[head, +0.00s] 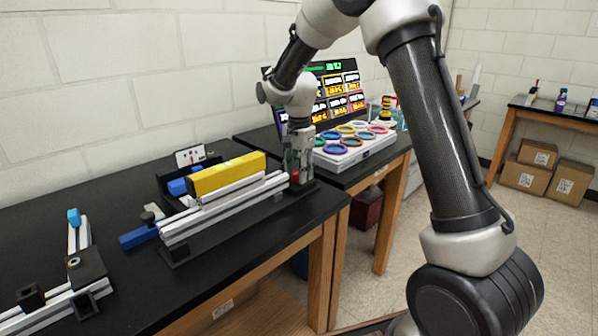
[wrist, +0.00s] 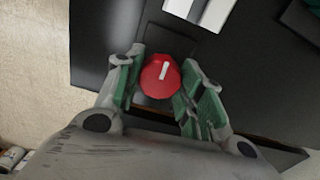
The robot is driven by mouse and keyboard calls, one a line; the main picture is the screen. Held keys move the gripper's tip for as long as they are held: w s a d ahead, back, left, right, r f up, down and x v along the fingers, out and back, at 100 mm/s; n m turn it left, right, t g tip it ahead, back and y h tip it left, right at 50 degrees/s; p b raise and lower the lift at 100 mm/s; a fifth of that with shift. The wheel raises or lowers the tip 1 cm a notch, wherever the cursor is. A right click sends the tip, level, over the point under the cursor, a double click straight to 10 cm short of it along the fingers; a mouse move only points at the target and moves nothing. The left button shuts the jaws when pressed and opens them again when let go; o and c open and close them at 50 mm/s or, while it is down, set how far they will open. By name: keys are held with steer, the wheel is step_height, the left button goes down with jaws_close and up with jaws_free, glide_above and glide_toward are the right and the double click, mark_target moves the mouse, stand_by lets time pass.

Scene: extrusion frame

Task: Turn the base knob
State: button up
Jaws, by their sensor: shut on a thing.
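The base knob (wrist: 160,77) is red with a white pointer line and sits between my fingers in the wrist view. The line points nearly straight up in that picture. In the head view a little of the red knob (head: 295,175) shows at the right end of the extrusion frame. My gripper (head: 297,168) points down over it; in the wrist view my gripper (wrist: 160,82) has green-padded fingers on both sides of the knob, shut on it. The extrusion frame (head: 222,208) has silver rails with a yellow block (head: 227,176) on top.
A second rail assembly (head: 70,285) stands at the left front of the black table. Behind my gripper are a white tray with coloured rings (head: 350,155) and a lit screen (head: 335,92). The table's right front edge is close to the knob.

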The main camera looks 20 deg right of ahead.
steer(key=shift+m, duration=0.3)
stand_by(0.4)
steer(key=o, duration=1)
step_height(320, 180, up, 12)
steer(key=shift+r, duration=0.1)
